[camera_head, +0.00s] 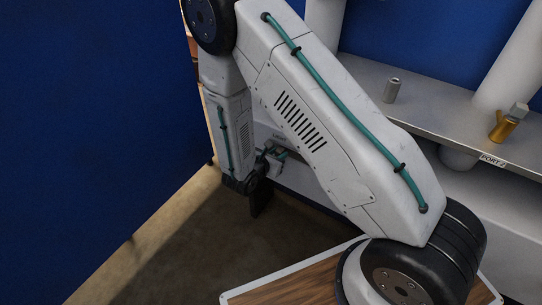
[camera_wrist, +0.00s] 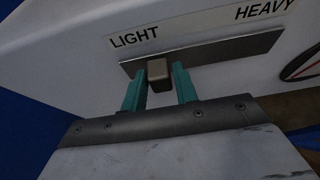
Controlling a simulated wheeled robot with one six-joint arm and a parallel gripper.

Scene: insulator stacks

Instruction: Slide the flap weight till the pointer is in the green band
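The flap weight's small brown-grey knob (camera_wrist: 158,71) sits near the LIGHT end of a dark metal strip (camera_wrist: 225,51) on a white panel (camera_wrist: 60,45). My gripper's teal fingers (camera_wrist: 159,88) stand on either side of the knob. Whether both fingers touch it is unclear. Part of a round dial (camera_wrist: 303,66) with a dark rim and a red mark shows at the right edge of the wrist view. Its pointer position and green band cannot be made out. In the head view my gripper (camera_head: 277,155) is small and at the white panel, and the knob cannot be made out.
LIGHT (camera_wrist: 134,39) and HEAVY (camera_wrist: 263,11) labels lie above the strip. A metal shelf (camera_head: 435,105) at right carries a grey cylinder (camera_head: 392,90) and a brass fitting (camera_head: 503,127) near a PORT 2 label. Blue walls (camera_head: 90,110) stand at left and behind.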

